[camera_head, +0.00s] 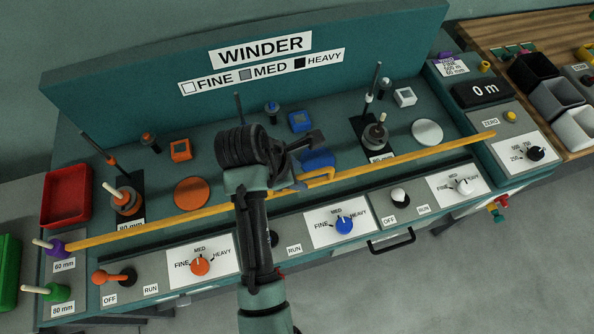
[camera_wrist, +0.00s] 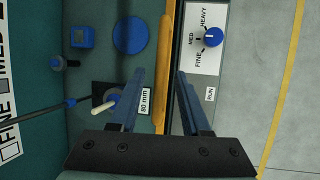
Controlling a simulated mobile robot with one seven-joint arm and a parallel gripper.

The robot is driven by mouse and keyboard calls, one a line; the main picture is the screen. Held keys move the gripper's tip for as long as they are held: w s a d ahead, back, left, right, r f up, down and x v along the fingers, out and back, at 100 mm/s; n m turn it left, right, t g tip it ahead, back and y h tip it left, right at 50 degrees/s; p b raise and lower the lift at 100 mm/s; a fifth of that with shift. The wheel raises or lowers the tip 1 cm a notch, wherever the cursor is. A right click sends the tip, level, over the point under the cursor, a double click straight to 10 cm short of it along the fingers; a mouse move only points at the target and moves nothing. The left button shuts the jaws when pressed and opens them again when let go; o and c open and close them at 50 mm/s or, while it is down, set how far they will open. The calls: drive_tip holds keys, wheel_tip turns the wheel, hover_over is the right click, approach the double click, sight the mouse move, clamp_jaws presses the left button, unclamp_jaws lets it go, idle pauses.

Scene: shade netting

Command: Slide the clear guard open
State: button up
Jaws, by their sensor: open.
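The clear guard shows mainly by its long yellow-orange bar (camera_head: 420,152), which runs across the front of the winder. Its transparent part is hard to make out. A raised yellow handle (camera_head: 332,176) stands on the bar near the middle. My gripper (camera_head: 305,172) is open at that handle, with blue fingers. In the wrist view the yellow strip (camera_wrist: 164,50) runs between the two open fingers of my gripper (camera_wrist: 160,74), with gaps on both sides. I cannot tell whether either finger touches it. My arm hides part of the bar in the head view.
Behind the bar stand orange, blue and white stations with spindles. In front are selector knobs, including orange (camera_head: 200,266), blue (camera_head: 344,224) and white (camera_head: 464,186) ones. A red tray (camera_head: 67,196) lies at left. A counter reading 0 m (camera_head: 483,92) stands at right.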

clamp_jaws()
idle(1.4)
